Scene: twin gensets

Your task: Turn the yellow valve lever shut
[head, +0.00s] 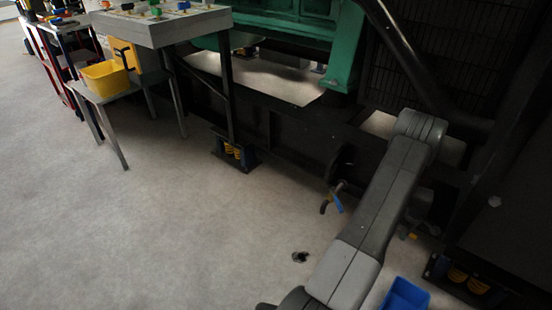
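A small yellow piece (413,236) shows low beside the dark skid, just right of my grey arm. It may be the yellow valve lever, but it is too small and dark to tell its angle. A dark grey part just above it seems to be the end of my arm. I cannot make out my gripper's fingers, or whether they touch the yellow piece. A small fitting with blue and orange parts (333,198) sticks out from the skid left of my arm.
A blue bin (405,296) stands on the floor at the bottom right. A small dark object (300,256) lies on the floor. A side table (112,88) carries a yellow bin (106,80). The open floor at left is clear. The dark skid (290,145) bounds the right.

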